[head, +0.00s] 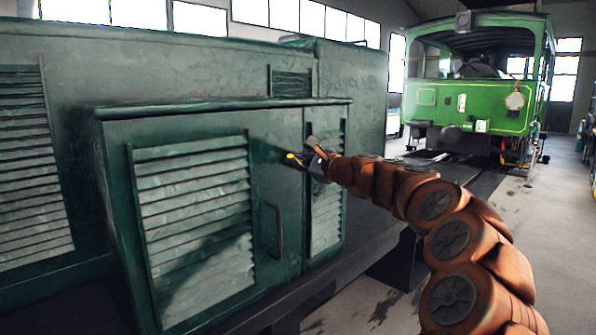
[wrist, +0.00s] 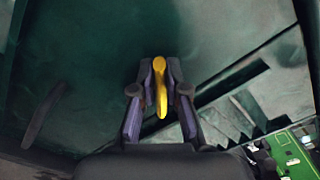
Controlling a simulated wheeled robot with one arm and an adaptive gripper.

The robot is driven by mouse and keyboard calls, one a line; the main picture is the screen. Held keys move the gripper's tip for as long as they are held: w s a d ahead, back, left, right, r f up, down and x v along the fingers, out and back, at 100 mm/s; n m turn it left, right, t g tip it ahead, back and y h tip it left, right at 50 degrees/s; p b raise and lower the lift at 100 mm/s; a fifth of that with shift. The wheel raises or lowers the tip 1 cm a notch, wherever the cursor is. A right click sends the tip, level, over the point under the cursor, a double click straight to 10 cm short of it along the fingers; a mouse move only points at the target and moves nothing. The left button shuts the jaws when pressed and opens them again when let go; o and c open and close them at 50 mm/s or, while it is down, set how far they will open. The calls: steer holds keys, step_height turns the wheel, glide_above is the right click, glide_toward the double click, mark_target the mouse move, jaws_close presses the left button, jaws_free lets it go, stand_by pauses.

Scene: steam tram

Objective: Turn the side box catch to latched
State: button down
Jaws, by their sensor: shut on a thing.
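The side box (head: 220,120) is a dark green cabinet with louvred panels, at the left and middle of the head view. Its catch (head: 291,156) is a small yellow lever on the door, left of the second louvred panel. The yellow catch (wrist: 160,85) stands nearly upright between my fingers in the wrist view, its lower end tilted slightly. My gripper (head: 308,158) reaches in from the right and is shut on the catch. Its fingertips (wrist: 160,72) lie on both sides of the yellow lever. The catch's pivot is hidden or too small to make out.
A door handle (head: 274,230) stands out below the catch. A green tram (head: 470,100) stands at the back right. The floor at the right (head: 555,220) is clear.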

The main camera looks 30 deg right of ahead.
steer(key=n+b, duration=0.1)
steer(key=f+n+b, duration=0.1)
steer(key=n+b, duration=0.2)
steer(key=b, duration=0.1)
steer(key=shift+a+f+n, duration=0.15)
steer(key=shift+a+n, duration=0.1)
steer(key=shift+n, duration=0.05)
steer(key=n+b, duration=0.3)
steer(key=shift+f+n+b, duration=0.15)
steer(key=shift+n+b, duration=0.25)
steer(key=c, duration=1.2)
jaws_free()
steer(key=shift+s, duration=0.15)
steer(key=v, duration=1.2)
